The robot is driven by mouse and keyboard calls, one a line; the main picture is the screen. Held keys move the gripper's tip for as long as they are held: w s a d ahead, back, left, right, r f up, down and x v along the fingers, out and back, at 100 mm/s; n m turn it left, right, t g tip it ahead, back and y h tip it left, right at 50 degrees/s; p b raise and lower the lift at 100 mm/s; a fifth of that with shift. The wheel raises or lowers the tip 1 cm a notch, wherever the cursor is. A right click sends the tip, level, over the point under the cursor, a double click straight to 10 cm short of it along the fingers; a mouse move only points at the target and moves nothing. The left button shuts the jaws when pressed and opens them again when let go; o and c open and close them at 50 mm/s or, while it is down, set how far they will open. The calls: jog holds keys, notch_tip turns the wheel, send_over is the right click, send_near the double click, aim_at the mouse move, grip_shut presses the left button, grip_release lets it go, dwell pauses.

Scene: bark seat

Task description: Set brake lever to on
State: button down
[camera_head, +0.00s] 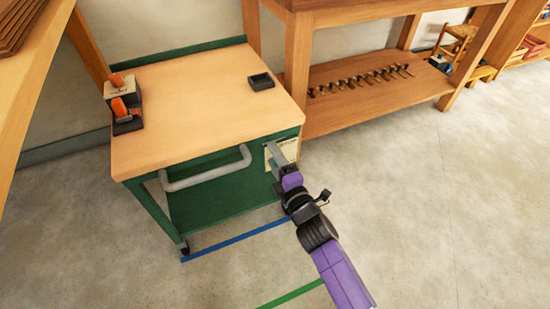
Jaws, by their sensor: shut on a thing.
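The green cart (135,202) with a wooden top stands left of centre. A pale plate with small marks (289,149) is on its front, near the right corner. My gripper (272,152) is at this plate, reaching in from the lower right on my purple and black arm. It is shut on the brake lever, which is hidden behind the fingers. I cannot tell which setting the lever is at. The marks on the plate are too small to read.
A grey push handle (207,170) sticks out from the cart's front, left of my gripper. A small black tray (261,82) and an orange-handled tool (121,106) are on the cart top. A wooden bench (360,88) stands behind. The floor at right is clear.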

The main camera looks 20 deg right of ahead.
jog(key=shift+a, duration=0.1)
jog(key=c, duration=0.8)
grip_release()
jog(key=shift+s, duration=0.15)
jog(key=s, duration=0.7)
jog(key=shift+s+p, duration=0.25)
jog(key=shift+p, duration=0.15)
